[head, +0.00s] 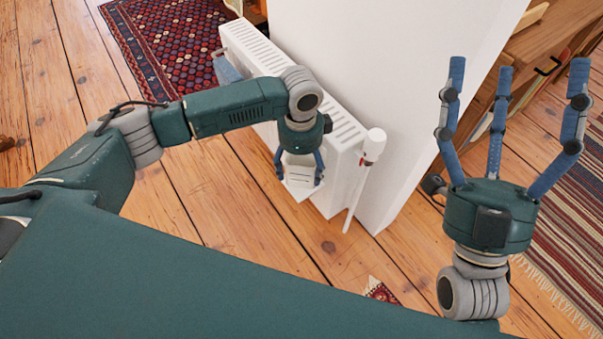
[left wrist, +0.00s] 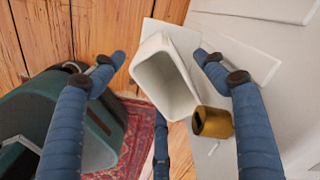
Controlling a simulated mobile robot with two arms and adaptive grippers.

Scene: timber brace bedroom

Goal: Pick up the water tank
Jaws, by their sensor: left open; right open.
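A white, open-topped container (left wrist: 165,82), which looks like the water tank, lies between the fingers of my left gripper in the left wrist view. In the head view, the white tank (head: 298,169) shows below my left gripper (head: 300,181), against the front of the white radiator. My left gripper is open and points down, with its fingers spread around the tank. I cannot tell whether any finger touches it. My right gripper (head: 512,70) is open and empty, pointing up at the right, away from the tank.
The white radiator (head: 345,150) stands along a white wall (head: 400,60). A white pipe (head: 357,195) runs down its near end. A small brass-coloured part (left wrist: 212,122) is close beside the tank. Rugs (head: 165,45) lie on the plank floor. Wooden furniture (head: 540,45) stands behind my right gripper.

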